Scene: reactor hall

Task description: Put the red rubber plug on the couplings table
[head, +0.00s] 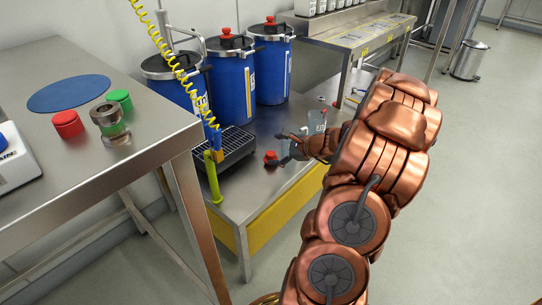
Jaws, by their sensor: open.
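A small red piece (270,156) sits on the low steel table (240,203), just left of my gripper's fingers. Another red plug-like piece (67,124), short and round, stands on the higher steel table (110,150) at the left. I cannot tell by sight which is the rubber plug. A metal coupling (108,118) and a green piece (120,100) stand beside the left one. My gripper (284,150) is open above the low table, its fingers pointing left near the small red piece. Whether they touch it cannot be told.
Blue drums (232,90) stand behind on the low table. A black grate (225,150), a yellow-green handle (212,178) and a coiled yellow hose (165,50) are left of my gripper. A clear container (317,122) is close behind it. The blue round mat (68,93) lies bare.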

